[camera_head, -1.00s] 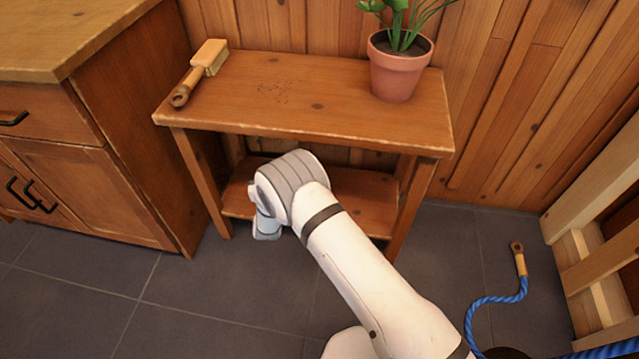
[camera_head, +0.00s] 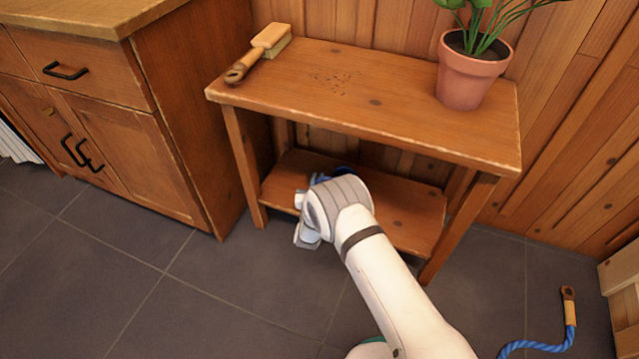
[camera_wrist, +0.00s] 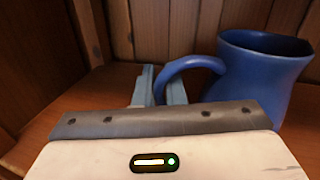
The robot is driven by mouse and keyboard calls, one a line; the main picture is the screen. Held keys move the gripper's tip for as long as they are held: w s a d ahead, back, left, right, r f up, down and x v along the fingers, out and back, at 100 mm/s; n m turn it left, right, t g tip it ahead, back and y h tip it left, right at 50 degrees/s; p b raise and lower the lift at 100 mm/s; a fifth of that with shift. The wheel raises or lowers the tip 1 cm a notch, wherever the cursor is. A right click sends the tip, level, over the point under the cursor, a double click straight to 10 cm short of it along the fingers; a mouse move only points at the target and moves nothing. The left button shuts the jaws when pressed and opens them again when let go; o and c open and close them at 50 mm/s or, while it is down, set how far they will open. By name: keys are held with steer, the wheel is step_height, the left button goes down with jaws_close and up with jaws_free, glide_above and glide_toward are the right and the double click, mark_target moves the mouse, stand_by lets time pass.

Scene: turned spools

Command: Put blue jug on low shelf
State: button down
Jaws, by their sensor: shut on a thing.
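The blue jug (camera_wrist: 262,75) is at the right in the wrist view, upright over the low shelf, with its handle toward the left. My gripper (camera_wrist: 158,85) is shut on the jug's handle. I cannot tell whether the jug's base touches the shelf, because my wrist hides it. In the head view only a small blue part of the jug (camera_head: 346,170) shows behind my wrist. The low shelf (camera_head: 405,205) is the lower board of the wooden table, and its bare wood also shows in the wrist view (camera_wrist: 60,105).
The table's top board (camera_head: 345,85) lies above the shelf and carries a brush (camera_head: 262,50) and a potted plant (camera_head: 470,75). Table legs (camera_head: 245,165) stand at the sides. A cabinet (camera_head: 135,130) is at the left. The shelf's right part is bare.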

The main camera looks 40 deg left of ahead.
steer(key=shift+r, duration=0.15)
steer(key=c, duration=1.5)
jaws_free()
steer(key=shift+f, duration=0.2)
steer(key=shift+r, duration=0.2)
steer(key=p+v, duration=0.5)
steer(key=v, duration=0.7)
steer(key=shift+p, duration=0.3)
